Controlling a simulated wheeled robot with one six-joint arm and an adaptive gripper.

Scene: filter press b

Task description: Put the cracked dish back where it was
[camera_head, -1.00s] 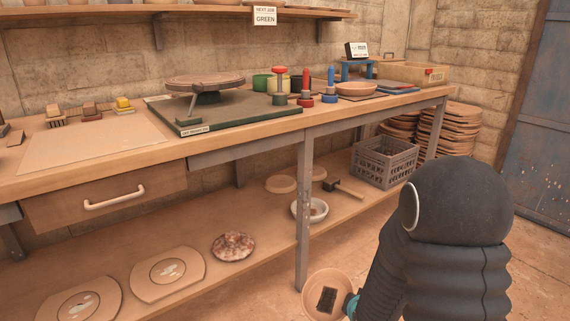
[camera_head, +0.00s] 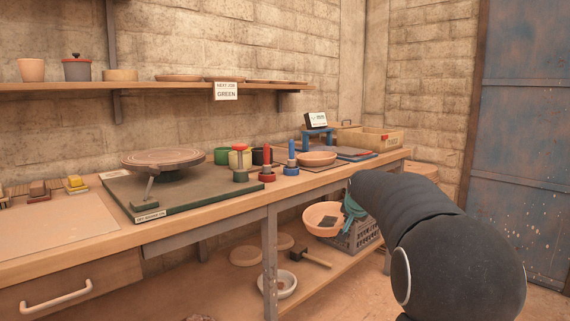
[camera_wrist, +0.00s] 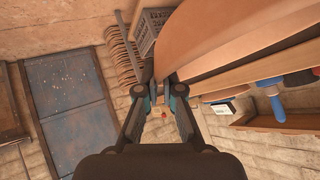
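A terracotta dish (camera_head: 314,218) with a dark rectangular patch inside is held by its right rim in my gripper (camera_head: 350,212). It is tilted, its inside facing the head camera, in front of the bench and in line with the grey crate. I cannot make out a crack in it. In the wrist view the dish (camera_wrist: 225,35) fills the upper middle, beside my gripper's fingers (camera_wrist: 168,85). A second terracotta dish (camera_head: 317,157) rests on the bench top near a small blue stand (camera_head: 318,136).
The bench (camera_head: 262,203) carries a turntable (camera_head: 165,157), several coloured pots and red and blue-handled tools. A grey crate (camera_head: 362,238), a mallet (camera_head: 312,257) and a white bowl (camera_head: 283,285) are on the lower shelf. The blue door (camera_head: 525,130) is at right.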

